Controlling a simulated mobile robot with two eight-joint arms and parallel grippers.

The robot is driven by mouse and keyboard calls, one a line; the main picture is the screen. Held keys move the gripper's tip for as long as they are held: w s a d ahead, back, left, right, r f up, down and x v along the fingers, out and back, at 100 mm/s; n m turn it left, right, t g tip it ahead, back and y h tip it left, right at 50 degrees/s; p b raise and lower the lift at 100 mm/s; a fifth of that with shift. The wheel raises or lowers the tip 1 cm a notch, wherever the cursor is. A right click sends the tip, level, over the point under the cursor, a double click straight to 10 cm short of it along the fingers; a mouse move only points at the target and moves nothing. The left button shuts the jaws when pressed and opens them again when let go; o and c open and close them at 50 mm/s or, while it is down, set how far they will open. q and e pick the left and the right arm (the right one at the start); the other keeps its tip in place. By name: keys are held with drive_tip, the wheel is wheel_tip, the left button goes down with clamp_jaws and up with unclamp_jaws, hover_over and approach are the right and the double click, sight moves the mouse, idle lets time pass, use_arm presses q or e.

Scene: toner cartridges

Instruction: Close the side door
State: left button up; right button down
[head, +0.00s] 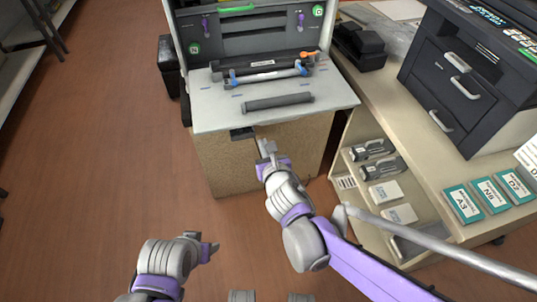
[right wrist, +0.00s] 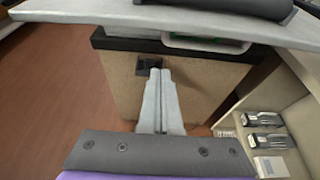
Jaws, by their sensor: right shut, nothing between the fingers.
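A pale grey panel (head: 222,112), which looks like the side door, lies folded down flat at the front of the dark grey printer (head: 255,42). In the right wrist view, the panel (right wrist: 75,22) juts out across the top, above the tan front of the stand. My right gripper (head: 266,146) is shut and empty, just below the panel's front edge. In the right wrist view its two fingers (right wrist: 155,75) lie together, pointing toward the stand beside a small dark bracket (right wrist: 146,66). Contact with the panel cannot be told. My left gripper (head: 210,248) is low over the floor; its jaws are unclear.
A shelf unit on the right holds cartridges (head: 372,150) and teal boxes (head: 463,203). A dark drawer unit (head: 455,85) stands above.

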drive_tip(key=w+r, duration=0.2)
drive_tip(key=r, duration=0.1)
drive_tip(key=shift+w+a+p, duration=0.2)
drive_tip(key=shift+a+p, duration=0.2)
drive_tip(key=shift+r, duration=0.1)
